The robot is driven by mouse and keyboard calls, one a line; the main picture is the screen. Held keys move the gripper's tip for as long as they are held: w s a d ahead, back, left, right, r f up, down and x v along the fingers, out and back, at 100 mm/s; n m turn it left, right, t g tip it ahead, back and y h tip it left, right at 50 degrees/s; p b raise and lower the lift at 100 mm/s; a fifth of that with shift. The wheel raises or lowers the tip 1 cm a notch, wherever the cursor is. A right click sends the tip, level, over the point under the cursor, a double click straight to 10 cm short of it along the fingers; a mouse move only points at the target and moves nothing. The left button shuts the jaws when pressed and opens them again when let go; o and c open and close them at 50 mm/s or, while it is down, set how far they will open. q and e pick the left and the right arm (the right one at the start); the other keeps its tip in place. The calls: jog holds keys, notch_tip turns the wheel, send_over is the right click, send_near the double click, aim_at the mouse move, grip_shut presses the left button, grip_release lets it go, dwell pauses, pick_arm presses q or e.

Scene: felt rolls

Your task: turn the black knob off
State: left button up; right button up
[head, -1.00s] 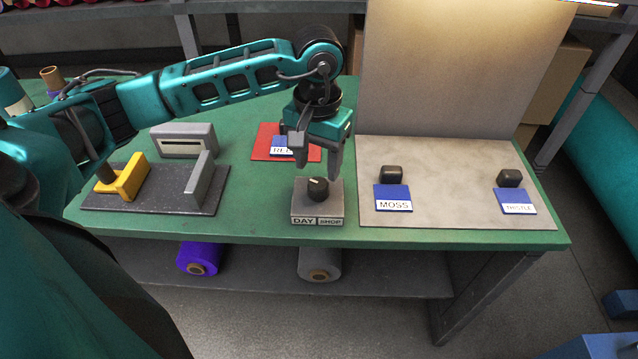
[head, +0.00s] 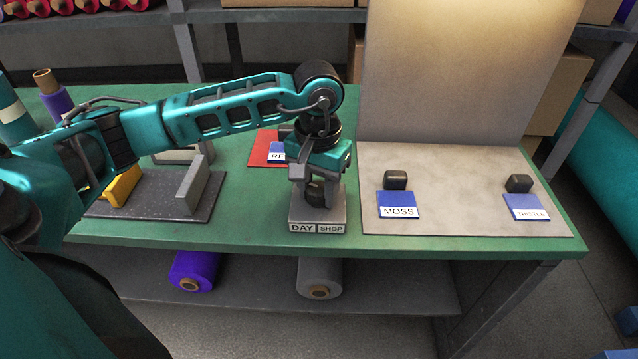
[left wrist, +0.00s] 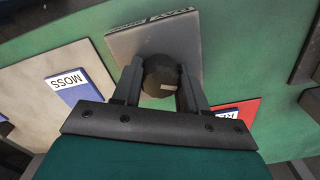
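The black knob (head: 315,193) stands on a grey box (head: 338,212) with DAY and SHOP labels on its front, near the table's front edge. My left gripper (head: 316,198) points down over the box with a finger on each side of the knob. In the left wrist view the knob (left wrist: 160,76) lies between the two fingertips of my left gripper (left wrist: 162,82). The fingers look open, with a narrow gap beside the knob. A pale mark shows on the knob's top there. In the head view the fingers partly hide the knob. My right gripper is not in view.
A pale board (head: 450,222) at the right holds two dark blocks with blue MOSS (head: 398,205) and THISTLE (head: 526,207) cards. A red card (head: 262,150) lies behind the gripper. A grey fixture (head: 150,206) with a yellow part stands left. Green tabletop around the box is clear.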

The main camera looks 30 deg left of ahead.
pick_arm(q)
grip_shut()
jog(key=n, duration=0.5)
jog(key=shift+n+b, duration=0.3)
jog(key=shift+n, duration=0.9)
jog(key=shift+f, duration=0.1)
jog(key=shift+n, duration=1.2)
jog(key=n, duration=0.5)
jog(key=shift+s, duration=0.1)
